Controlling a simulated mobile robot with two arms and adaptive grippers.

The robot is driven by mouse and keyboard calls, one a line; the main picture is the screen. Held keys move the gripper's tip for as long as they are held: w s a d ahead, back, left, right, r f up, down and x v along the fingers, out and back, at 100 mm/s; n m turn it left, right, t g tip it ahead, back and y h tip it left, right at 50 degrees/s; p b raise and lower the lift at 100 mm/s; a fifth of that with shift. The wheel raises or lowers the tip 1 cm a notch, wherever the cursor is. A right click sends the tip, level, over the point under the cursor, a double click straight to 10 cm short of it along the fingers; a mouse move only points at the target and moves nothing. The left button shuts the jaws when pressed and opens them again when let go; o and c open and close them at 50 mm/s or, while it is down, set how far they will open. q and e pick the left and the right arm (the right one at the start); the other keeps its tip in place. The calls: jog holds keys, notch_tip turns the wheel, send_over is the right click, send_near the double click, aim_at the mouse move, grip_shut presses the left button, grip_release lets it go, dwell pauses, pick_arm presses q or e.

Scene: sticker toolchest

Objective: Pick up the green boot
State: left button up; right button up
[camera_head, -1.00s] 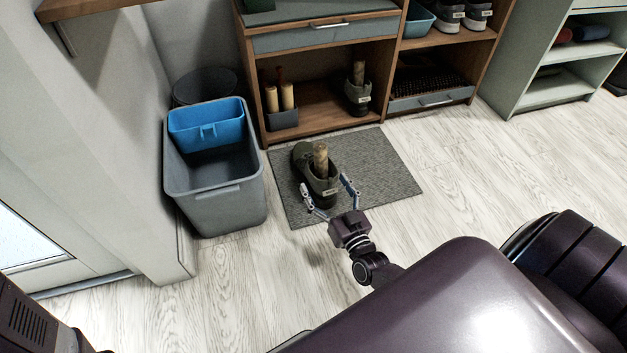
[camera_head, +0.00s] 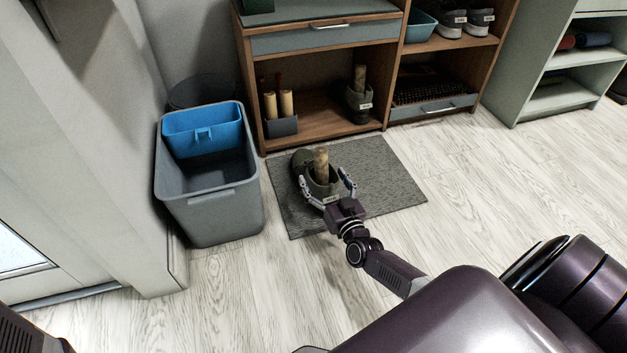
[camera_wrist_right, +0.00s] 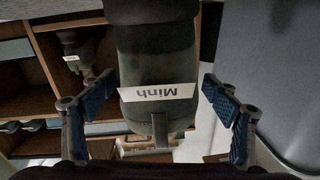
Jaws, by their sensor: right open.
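A dark green boot (camera_head: 322,181) stands on the grey mat (camera_head: 385,180), with a tan roll sticking out of its top and a white label at its heel. In the right wrist view the boot (camera_wrist_right: 158,65) shows a white label reading "Minh", upside down. My right gripper (camera_head: 327,192) is open at the boot's heel end, with one finger on each side. In the right wrist view gaps show between the boot and both blue-padded fingers (camera_wrist_right: 160,118). A second dark green boot (camera_head: 359,101) stands on the wooden unit's lower shelf. My left gripper is not in view.
A grey bin (camera_head: 210,205) with a blue insert stands left of the mat. The wooden shelf unit (camera_head: 330,128) is behind it, with a small grey holder (camera_head: 282,126) of rolls. Bare floor lies to the right.

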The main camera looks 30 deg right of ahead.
jog(key=shift+c, duration=0.6)
jog(key=c, duration=2)
jog(key=shift+r, duration=0.15)
jog(key=shift+c, duration=0.5)
jog(key=shift+r, duration=0.1)
